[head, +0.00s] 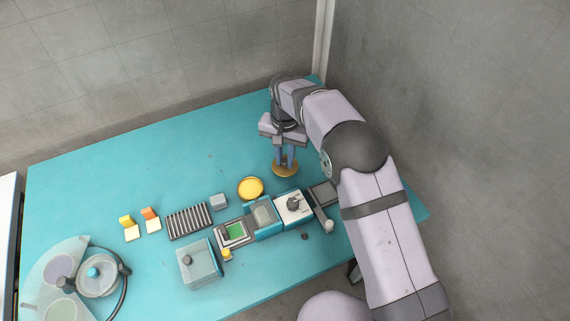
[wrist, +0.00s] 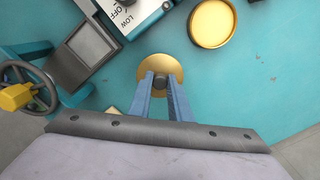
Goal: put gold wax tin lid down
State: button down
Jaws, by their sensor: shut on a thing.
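The gold wax tin lid (head: 284,173) is a round gold disc with a dark knob at its centre. My gripper (head: 286,158) is shut on the lid's knob from above. In the wrist view the blue fingers of my gripper (wrist: 160,84) close on the dark knob, and the lid (wrist: 160,64) lies flat beneath them. I cannot tell whether the lid touches the table. The open gold tin (head: 250,188) with yellow wax stands to the left of the lid, and it also shows in the wrist view (wrist: 212,24).
The teal table (head: 150,165) is clear behind the tin. A machine with a white switch panel (head: 294,207) stands in front of the lid. A ribbed rack (head: 190,221), a clear-lidded box (head: 199,263) and a round device (head: 98,273) stand further left.

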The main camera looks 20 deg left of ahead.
aim_at(285, 160)
jog(key=shift+f+p, duration=0.55)
jog(key=shift+f, duration=1.3)
jog(key=shift+f, duration=0.1)
jog(key=shift+f, duration=0.15)
jog(key=c, duration=1.6)
grip_release()
jog(key=shift+c, duration=0.2)
jog(key=shift+r, duration=0.2)
notch_tip(285, 160, up, 12)
jog(key=b, duration=0.3)
jog(key=shift+r, duration=0.1)
